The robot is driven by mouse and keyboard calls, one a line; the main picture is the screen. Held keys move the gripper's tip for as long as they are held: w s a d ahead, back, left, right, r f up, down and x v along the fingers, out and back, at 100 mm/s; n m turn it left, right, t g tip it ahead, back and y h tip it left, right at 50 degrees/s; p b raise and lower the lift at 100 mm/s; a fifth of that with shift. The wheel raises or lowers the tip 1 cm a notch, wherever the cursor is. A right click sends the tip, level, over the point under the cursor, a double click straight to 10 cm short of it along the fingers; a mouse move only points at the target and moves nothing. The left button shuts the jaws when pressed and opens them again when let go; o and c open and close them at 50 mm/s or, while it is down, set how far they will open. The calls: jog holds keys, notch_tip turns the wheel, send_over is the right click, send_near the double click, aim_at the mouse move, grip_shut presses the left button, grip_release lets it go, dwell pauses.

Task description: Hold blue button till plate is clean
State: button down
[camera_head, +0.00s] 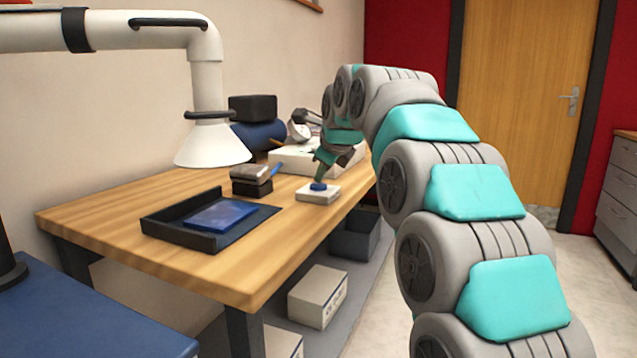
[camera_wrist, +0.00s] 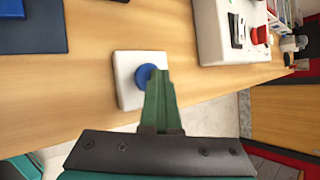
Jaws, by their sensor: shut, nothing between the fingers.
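The blue button (camera_head: 318,186) sits on a small white box (camera_head: 317,196) near the table's right edge. In the wrist view the blue button (camera_wrist: 142,76) shows on its white box (camera_wrist: 126,93), partly covered by my fingertips. My gripper (camera_head: 320,178) is shut and empty, pointing down with its tips at the top of the button. In the wrist view my gripper (camera_wrist: 157,76) overlaps the button's right side; I cannot tell whether it presses it down. A blue plate (camera_head: 220,215) lies flat in a black tray (camera_head: 178,236), with a faint darker tint on its surface.
A white extraction hood (camera_head: 212,148) hangs above the table (camera_head: 250,275). Dark blocks (camera_head: 251,181) stand behind the tray. A larger white device (camera_head: 290,160) with a red button (camera_wrist: 259,35) stands beyond the button box. Boxes (camera_head: 318,296) lie under the table.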

aim_at(321, 186)
jog(key=shift+r+p, duration=0.5)
jog(key=shift+r, duration=0.3)
notch_tip(321, 186, up, 3)
jog(key=shift+p, duration=1.2)
jog(key=shift+r+p, duration=0.3)
jog(key=shift+r, duration=0.8)
jog(key=shift+f, duration=0.1)
jog(key=s+d+f+n+g+h, duration=0.1)
jog(key=s+d+f+n+g, duration=0.2)
jog(key=s+d+f+n, duration=0.5)
jog(key=s+d+f+n+g+h, duration=0.15)
jog(key=s+d+f+n, duration=0.3)
jog(key=s+f, duration=0.75)
jog(key=s+d+f+n+g, duration=0.2)
jog(key=s+f+n, duration=0.1)
jog(key=s, duration=0.7)
jog(key=s+d+f+n+g, duration=0.2)
jog(key=s+f, duration=0.4)
jog(key=s, duration=0.4)
jog(key=s+d+f+n+g, duration=0.2)
jog(key=s+f+n, duration=0.3)
jog(key=s, duration=0.6)
jog(key=shift+d+h, duration=0.45)
jog(key=shift+d, duration=0.2)
